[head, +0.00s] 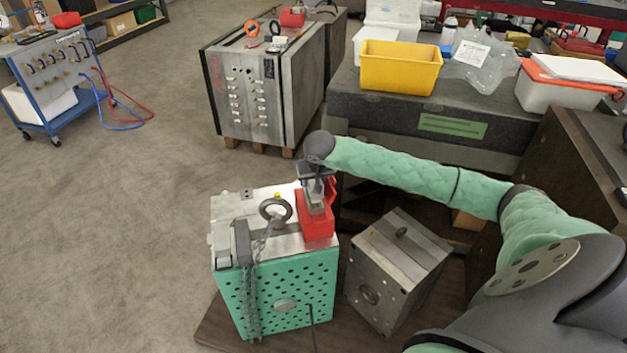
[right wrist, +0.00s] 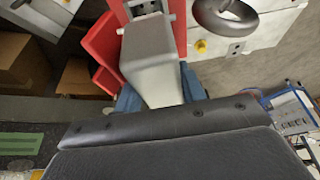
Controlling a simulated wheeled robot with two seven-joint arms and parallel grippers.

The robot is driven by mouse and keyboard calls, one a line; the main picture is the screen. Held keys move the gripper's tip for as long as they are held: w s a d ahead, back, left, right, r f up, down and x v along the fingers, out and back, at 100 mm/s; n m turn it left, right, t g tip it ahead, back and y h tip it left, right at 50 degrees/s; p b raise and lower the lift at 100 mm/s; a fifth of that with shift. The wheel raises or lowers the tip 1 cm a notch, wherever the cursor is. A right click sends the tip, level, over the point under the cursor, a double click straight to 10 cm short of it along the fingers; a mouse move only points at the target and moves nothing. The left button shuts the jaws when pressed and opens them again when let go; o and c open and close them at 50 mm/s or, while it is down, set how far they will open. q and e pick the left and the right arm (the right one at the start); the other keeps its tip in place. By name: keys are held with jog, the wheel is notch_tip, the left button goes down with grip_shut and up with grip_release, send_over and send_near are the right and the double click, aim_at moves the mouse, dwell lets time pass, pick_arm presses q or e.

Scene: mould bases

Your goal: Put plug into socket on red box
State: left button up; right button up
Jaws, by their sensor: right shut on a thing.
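The red box (head: 316,226) sits on top of the green-fronted mould base (head: 285,290), near its right edge. My right gripper (head: 317,180) is above the box, with its blue fingers closed on a grey plug (right wrist: 152,58). In the right wrist view the plug lies between the fingers, its far end up against the red box (right wrist: 103,40). A red flap stands beside the plug. The socket is mostly hidden behind the plug, so I cannot tell how far the plug is in. My left gripper is not in view.
A lifting ring (head: 275,210) and a hanging chain (head: 252,290) are left of the red box. A smaller grey mould block (head: 398,262) stands to the right. A yellow bin (head: 400,67) is on the dark table behind.

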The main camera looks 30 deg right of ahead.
jog(key=shift+s+b, duration=0.15)
jog(key=shift+b, duration=0.3)
dwell(0.5)
dwell(0.3)
jog(key=shift+f, duration=0.1)
jog(key=shift+f+b, duration=0.15)
jog(key=shift+b, duration=0.3)
jog(key=shift+f+b, duration=1.4)
jog(key=shift+b, duration=0.6)
dwell(0.9)
